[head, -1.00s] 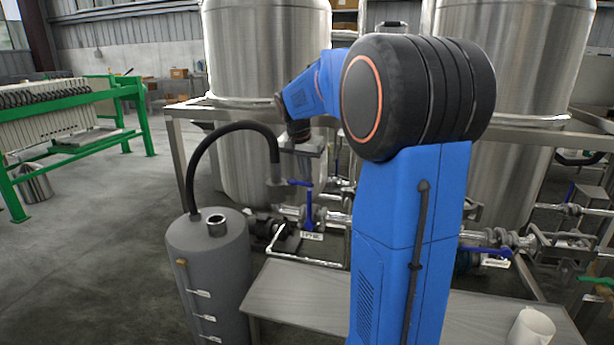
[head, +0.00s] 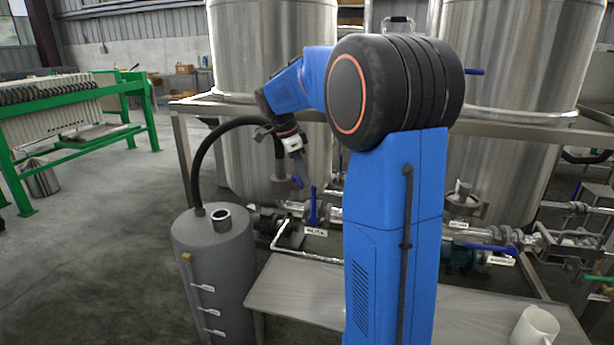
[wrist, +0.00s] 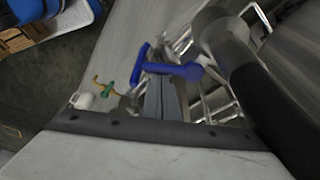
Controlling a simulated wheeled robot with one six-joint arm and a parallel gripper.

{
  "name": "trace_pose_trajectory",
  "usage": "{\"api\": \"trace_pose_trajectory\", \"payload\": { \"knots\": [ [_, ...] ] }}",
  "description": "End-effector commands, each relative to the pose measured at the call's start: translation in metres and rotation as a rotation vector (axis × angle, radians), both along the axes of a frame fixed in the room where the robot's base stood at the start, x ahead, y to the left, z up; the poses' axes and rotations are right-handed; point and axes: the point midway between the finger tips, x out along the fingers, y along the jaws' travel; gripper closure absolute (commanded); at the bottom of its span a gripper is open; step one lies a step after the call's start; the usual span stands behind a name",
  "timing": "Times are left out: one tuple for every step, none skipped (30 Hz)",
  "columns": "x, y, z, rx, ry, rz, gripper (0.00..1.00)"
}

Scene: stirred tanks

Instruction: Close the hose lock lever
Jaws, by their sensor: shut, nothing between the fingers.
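In the wrist view the lever (wrist: 175,69) lies across the fingertips, beside the grey coupling (wrist: 226,40). The black hose (head: 205,150) arches from the grey cylinder to that coupling. My gripper (head: 299,172) points down at the lever, close to it; whether it touches is unclear. My gripper's fingers (wrist: 162,84) are together in the wrist view, with nothing between them. The coupling is partly hidden behind my gripper in the head view.
A blue valve handle (head: 313,206) stands upright just right of the lever. The grey cylinder (head: 210,265) stands at front left. Steel tanks (head: 270,50) and pipes fill the back.

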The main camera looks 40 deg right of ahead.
Motion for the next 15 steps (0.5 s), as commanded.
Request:
{"api": "trace_pose_trajectory", "payload": {
  "knots": [
    [0.0010, 0.0021, -0.0003, 0.000, 0.001, -0.030, 1.00],
    [0.0011, 0.0030, -0.0005, 0.000, 0.000, -0.050, 1.00],
    [0.0013, 0.0041, -0.0007, 0.001, 0.001, -0.072, 1.00],
    [0.0012, 0.0050, -0.0005, 0.000, 0.001, -0.080, 1.00],
    [0.0011, 0.0059, -0.0005, 0.000, 0.001, -0.077, 1.00],
    [0.0012, 0.0067, -0.0004, 0.000, 0.001, -0.076, 1.00],
    [0.0015, 0.0073, -0.0004, 0.000, 0.000, -0.076, 1.00],
    [0.0016, 0.0078, -0.0004, 0.000, 0.000, -0.076, 1.00],
    [0.0017, 0.0084, -0.0004, 0.000, 0.000, -0.075, 1.00],
    [0.0019, 0.0088, -0.0004, 0.001, 0.000, -0.075, 1.00],
    [0.0019, 0.0092, -0.0003, 0.001, 0.000, -0.075, 1.00],
    [0.0021, 0.0095, -0.0003, 0.001, 0.000, -0.075, 1.00],
    [0.0022, 0.0098, -0.0003, 0.001, 0.000, -0.075, 1.00],
    [0.0023, 0.0100, -0.0003, 0.001, 0.000, -0.075, 1.00],
    [0.0023, 0.0102, -0.0003, 0.001, 0.000, -0.075, 1.00]
  ]
}}
